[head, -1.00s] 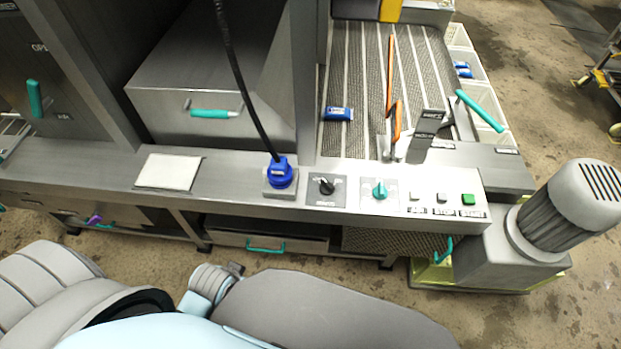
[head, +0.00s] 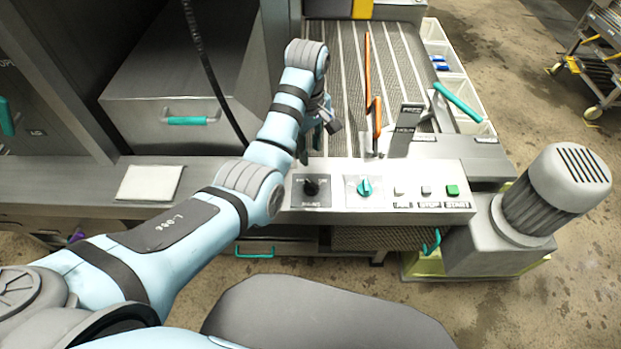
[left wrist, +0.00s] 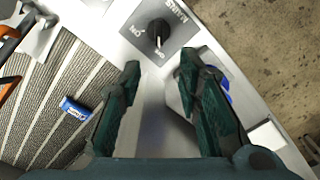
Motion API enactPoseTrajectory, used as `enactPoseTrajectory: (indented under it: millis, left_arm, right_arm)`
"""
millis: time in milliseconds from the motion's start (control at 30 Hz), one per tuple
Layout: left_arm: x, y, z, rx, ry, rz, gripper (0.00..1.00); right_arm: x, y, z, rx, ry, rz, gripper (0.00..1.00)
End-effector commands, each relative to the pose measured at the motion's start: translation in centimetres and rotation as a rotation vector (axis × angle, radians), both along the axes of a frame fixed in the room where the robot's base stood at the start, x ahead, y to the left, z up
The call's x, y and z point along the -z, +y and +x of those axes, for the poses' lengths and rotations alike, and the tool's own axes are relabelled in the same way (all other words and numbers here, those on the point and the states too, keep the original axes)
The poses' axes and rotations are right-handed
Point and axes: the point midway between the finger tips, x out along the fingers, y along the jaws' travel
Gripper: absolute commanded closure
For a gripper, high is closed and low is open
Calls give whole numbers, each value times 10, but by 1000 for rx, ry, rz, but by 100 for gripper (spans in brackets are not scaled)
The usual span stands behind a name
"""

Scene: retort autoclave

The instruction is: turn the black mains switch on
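The black mains switch (head: 311,187) is a round knob on a dark square plate at the left of the front control panel. In the left wrist view the knob (left wrist: 158,32) shows beyond my fingertips, with a pale pointer mark facing my gripper and a MAINS label beside it. My left gripper (head: 318,140) is above the panel, behind the switch in the head view. Its two dark green fingers (left wrist: 160,64) are apart with nothing between them, and they do not touch the knob. My right gripper is out of view.
Right of the switch are a teal knob (head: 364,187) and several push buttons, one green (head: 452,190). A blue plug (left wrist: 223,93) sits close beside the fingers. A blue packet (left wrist: 74,107) lies on the ribbed conveyor (head: 340,60).

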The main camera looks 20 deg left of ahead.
Motion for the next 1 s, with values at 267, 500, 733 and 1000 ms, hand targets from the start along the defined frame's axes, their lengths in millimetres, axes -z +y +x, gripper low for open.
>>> enactPoseTrajectory:
  millis: [267, 500, 733, 1000]
  left_arm:
    - [35, -3, 2, -25, 14, 5, 68]
    - [104, -3, 2, -24, 13, 6, 68]
    - [134, -3, 3, -23, 9, 6, 68]
    - [134, -3, 3, -23, 9, 5, 73]
  right_arm:
    - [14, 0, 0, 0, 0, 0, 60]
    - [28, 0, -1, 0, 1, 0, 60]
    - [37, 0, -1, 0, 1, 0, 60]
    - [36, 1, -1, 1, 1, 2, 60]
